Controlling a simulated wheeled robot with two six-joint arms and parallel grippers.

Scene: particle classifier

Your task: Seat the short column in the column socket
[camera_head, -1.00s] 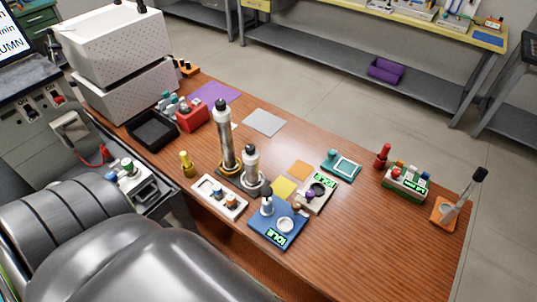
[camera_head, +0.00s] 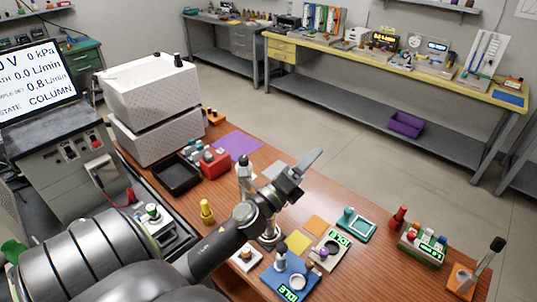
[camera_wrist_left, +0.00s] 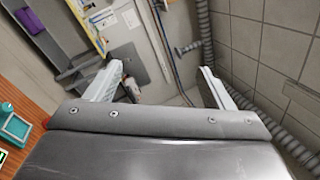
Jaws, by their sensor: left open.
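My left gripper (camera_head: 303,170) is raised above the middle of the table, pointing right and away. In the left wrist view its two fingers (camera_wrist_left: 162,78) stand wide apart with nothing between them. The tall metal column (camera_head: 243,170) stands upright behind my left forearm, with only its black-capped top clear. The short column (camera_head: 268,241) is mostly hidden behind my wrist; its lower end shows just below the arm. I cannot make out which part is the column socket. My right gripper is not in view.
A blue device (camera_head: 288,281) and a beige device (camera_head: 331,250) stand near the front. A yellow bottle-like piece (camera_head: 207,211) is left of my forearm. A black tray (camera_head: 176,174), red block (camera_head: 215,162) and white boxes (camera_head: 153,95) lie further left.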

